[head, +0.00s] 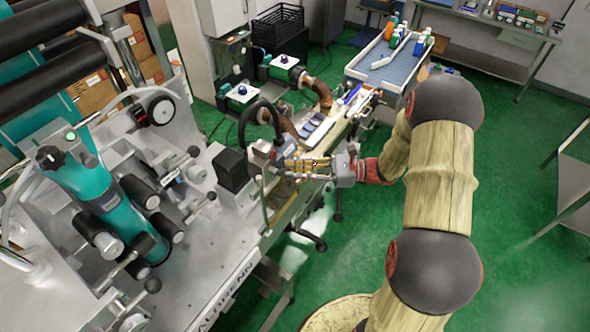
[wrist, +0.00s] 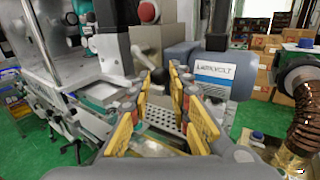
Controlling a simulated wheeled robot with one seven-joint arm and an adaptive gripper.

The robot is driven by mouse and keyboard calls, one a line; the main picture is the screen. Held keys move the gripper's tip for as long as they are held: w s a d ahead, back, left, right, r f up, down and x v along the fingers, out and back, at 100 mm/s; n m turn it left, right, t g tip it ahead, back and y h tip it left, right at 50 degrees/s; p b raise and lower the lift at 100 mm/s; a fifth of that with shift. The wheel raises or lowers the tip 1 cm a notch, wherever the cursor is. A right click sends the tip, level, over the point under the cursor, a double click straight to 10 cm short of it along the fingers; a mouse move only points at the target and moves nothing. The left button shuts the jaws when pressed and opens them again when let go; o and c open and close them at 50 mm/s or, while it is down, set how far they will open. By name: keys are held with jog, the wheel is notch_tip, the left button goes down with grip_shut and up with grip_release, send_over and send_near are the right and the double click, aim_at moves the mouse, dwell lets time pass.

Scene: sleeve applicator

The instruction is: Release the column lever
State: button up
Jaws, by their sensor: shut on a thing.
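In the wrist view a black ball knob (wrist: 160,76) on a short pale lever arm (wrist: 145,55) sits between the tips of my gripper (wrist: 165,73). The fingers with yellow pads are shut on this knob. In the head view my gripper (head: 288,167) is at the machine's right edge, next to a light grey block with a red top (head: 262,148). The fingers hide the knob there.
A red knob (wrist: 148,12) is just above the lever. A blue-grey motor (wrist: 210,72) stands close to the right finger. A corrugated brown hose (wrist: 299,115) is farther right.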

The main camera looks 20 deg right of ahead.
jog(key=shift+r, duration=0.15)
grip_shut()
jog(key=n, duration=0.1)
jog(key=r+n+h, duration=0.1)
jog(key=h, duration=0.1)
jog(key=shift+w+d+r+n, duration=0.25)
jog(key=shift+d+r+n, duration=0.05)
jog(key=shift+r+n, duration=0.1)
jog(key=shift+r+n+h+b, duration=0.5)
jog(key=shift+r+n+h, duration=0.45)
jog(key=shift+n, duration=0.25)
jog(key=o, duration=1)
grip_release()
jog(key=shift+c, duration=0.2)
jog(key=shift+d, duration=0.1)
jog(key=v, duration=1.1)
jog(key=shift+s+d+r, duration=0.2)
jog(key=shift+d, duration=0.1)
